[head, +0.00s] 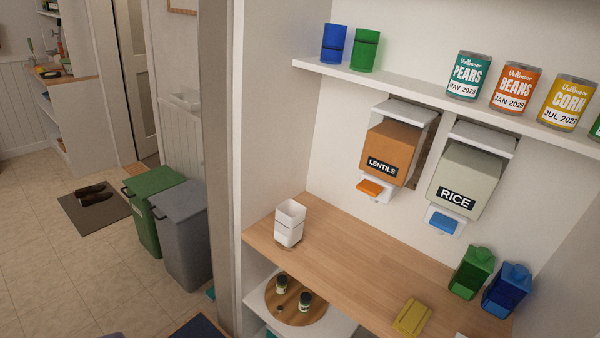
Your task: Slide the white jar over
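A white square jar (290,223) stands upright near the left end of the wooden counter (375,268). It looks open at the top, and its contents cannot be made out. My gripper is not in view, and nothing in the picture touches the jar.
Lentils (391,150) and rice (466,181) dispensers hang above the counter. A round wooden tray (308,316) sits below.

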